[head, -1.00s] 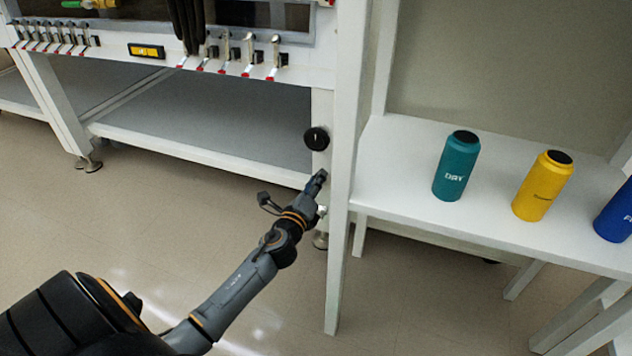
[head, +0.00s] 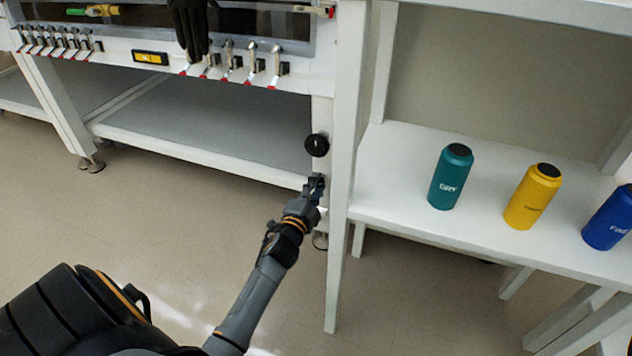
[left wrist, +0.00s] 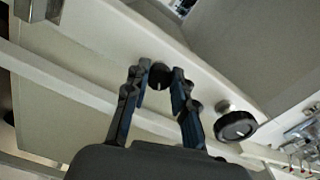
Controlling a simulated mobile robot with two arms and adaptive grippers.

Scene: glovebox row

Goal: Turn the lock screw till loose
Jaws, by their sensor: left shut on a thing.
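The lock screw, a small black knob, sits between the fingertips of my left gripper in the left wrist view (left wrist: 159,75). My left gripper (head: 316,184) is shut on it at the white leg of the glovebox frame, so the knob is mostly hidden in the head view. A larger black round knob (head: 316,145) sits just above the gripper on the same leg. It also shows in the left wrist view (left wrist: 235,125), to the right of the fingers and clear of them. My right gripper is not in view.
A white shelf (head: 400,219) to the right holds a teal bottle (head: 450,177), a yellow bottle (head: 532,197) and a blue bottle (head: 609,218). A white post (head: 341,240) stands close to the gripper's right. Toggle clamps (head: 252,63) line the glovebox's lower edge. The floor is clear.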

